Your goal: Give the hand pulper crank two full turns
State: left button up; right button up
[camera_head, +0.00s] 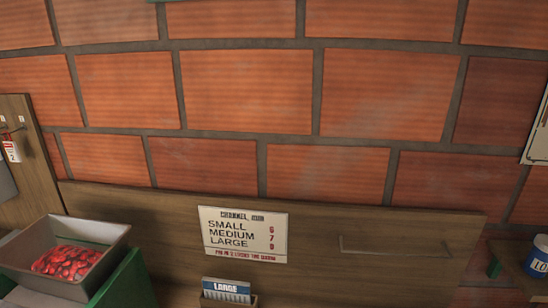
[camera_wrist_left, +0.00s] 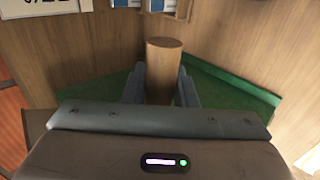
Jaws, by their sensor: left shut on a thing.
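The wooden handle (camera_wrist_left: 164,62) of the hand pulper crank stands up between the fingers of my left gripper (camera_wrist_left: 160,86) in the left wrist view. The fingers are shut on it, one on each side. In the head view the pulper's grey hopper (camera_head: 95,229) is at the lower left with red cherries (camera_head: 66,262) in it. The green pulper body (camera_head: 124,283) is beside and below it. Green panels (camera_wrist_left: 225,88) also show behind the handle in the left wrist view. The crank arm is hidden. Neither gripper shows in the head view.
A sign (camera_head: 243,233) listing small, medium and large is on the wooden board. Below it is a holder with a blue "LARGE" card (camera_head: 227,290). A blue labelled container (camera_head: 537,258) stands at the right edge. A brick wall (camera_head: 245,90) fills the back.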

pick_arm(q)
jog(key=shift+s+a+f, duration=0.1)
jog(key=shift+s+f, duration=0.3)
jog(key=shift+s, duration=0.1)
jog(key=shift+f, duration=0.1)
jog(key=s+f, duration=0.2)
jog(key=f, duration=0.1)
jog(key=shift+a+f, duration=0.1)
notch_tip(320, 180, down, 4)
jog(key=shift+s+r, duration=0.15)
dwell(0.4)
